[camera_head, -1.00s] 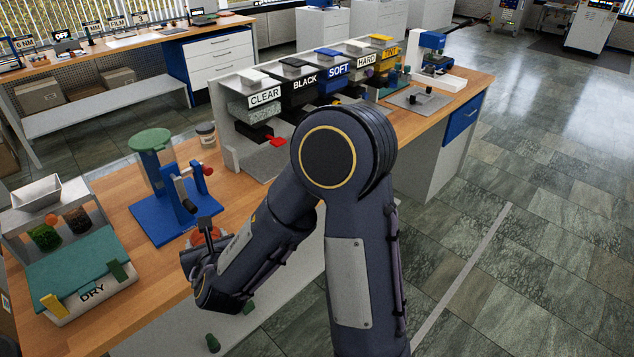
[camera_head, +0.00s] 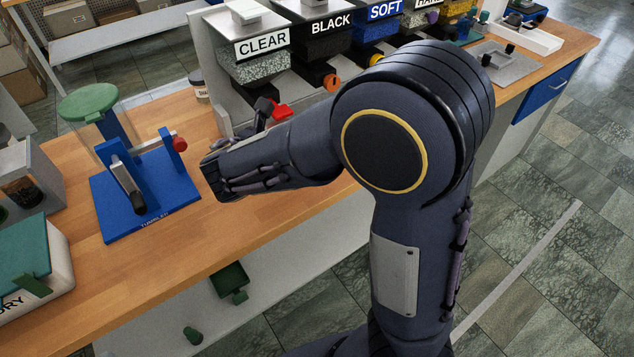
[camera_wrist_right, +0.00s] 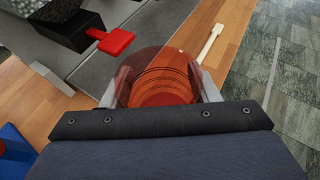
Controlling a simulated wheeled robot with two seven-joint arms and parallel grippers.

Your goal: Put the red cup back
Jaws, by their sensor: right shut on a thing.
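The red cup (camera_wrist_right: 165,72), translucent with ringed walls, is between the two fingers of my right gripper (camera_wrist_right: 163,88) in the right wrist view. The gripper is shut on it. In the head view my right forearm reaches left over the wooden bench, in front of the CLEAR dispenser (camera_head: 262,42); the cup and fingertips are not clearly visible there. The dispenser's red lever (camera_head: 281,111) is just beyond my wrist and shows at upper left in the wrist view (camera_wrist_right: 115,41). My left gripper is not in view.
A blue press (camera_head: 145,200) with a green-topped clear column stands left of my wrist. The DRY box (camera_head: 55,262) is at far left. More dispensers, BLACK (camera_head: 325,45) and SOFT (camera_head: 385,12), stand right of CLEAR. A pale stick (camera_wrist_right: 210,43) lies beyond the cup.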

